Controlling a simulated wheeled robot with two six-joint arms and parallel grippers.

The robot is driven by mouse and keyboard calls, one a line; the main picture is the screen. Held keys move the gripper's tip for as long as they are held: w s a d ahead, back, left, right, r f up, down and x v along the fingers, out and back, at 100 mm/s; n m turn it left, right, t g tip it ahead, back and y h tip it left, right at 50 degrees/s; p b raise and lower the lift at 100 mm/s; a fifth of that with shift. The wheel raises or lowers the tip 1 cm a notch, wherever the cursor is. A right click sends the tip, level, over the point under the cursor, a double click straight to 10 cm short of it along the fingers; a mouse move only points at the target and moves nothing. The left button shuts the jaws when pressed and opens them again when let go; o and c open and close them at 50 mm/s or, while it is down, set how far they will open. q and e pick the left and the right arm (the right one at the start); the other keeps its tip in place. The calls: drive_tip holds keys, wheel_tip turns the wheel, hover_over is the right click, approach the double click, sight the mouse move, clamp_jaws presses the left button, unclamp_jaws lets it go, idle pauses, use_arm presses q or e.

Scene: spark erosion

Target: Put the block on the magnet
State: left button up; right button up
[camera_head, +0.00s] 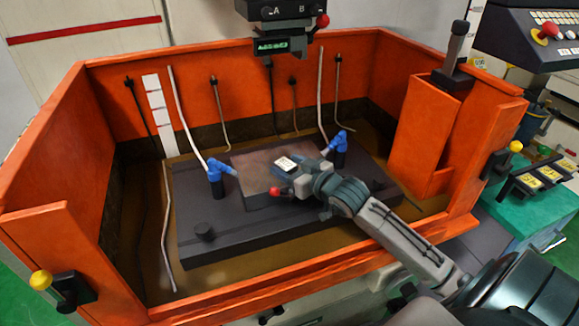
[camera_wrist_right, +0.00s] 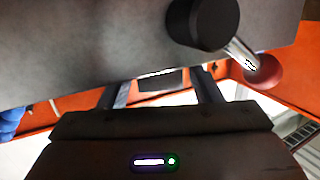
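The magnet appears to be the flat, brownish plate (camera_head: 247,168) on the dark worktable in the head view. A lever with a red ball (camera_head: 274,190) sits at its front; in the wrist view a red ball lever (camera_wrist_right: 262,70) and black knob (camera_wrist_right: 203,22) stand by a large grey surface (camera_wrist_right: 85,35). My right gripper (camera_wrist_right: 158,90) is over the plate's right part, its fingers apart in the wrist view and their tips hidden. A dark patch lies between them; I cannot tell whether it is the block, which I cannot clearly identify elsewhere. My left gripper is not in view.
Orange tank walls (camera_head: 230,75) enclose the dark worktable (camera_head: 250,235). Two blue nozzles (camera_head: 215,170) (camera_head: 341,140) flank the plate. The machine head (camera_head: 280,15) hangs above the back. A black knob (camera_head: 204,231) is on the table's front left.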

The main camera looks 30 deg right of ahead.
drive_tip(key=shift+r, duration=0.15)
drive_tip(key=shift+s, duration=0.15)
drive_tip(key=shift+s+d, duration=0.15)
drive_tip(key=shift+s, duration=0.2)
drive_tip(key=p+v, duration=0.1)
drive_tip(key=v, duration=0.5)
drive_tip(key=shift+r, duration=0.2)
drive_tip(key=shift+p+v, duration=1.9)
drive_tip(key=shift+v, duration=0.6)
drive_tip(key=shift+f, duration=0.1)
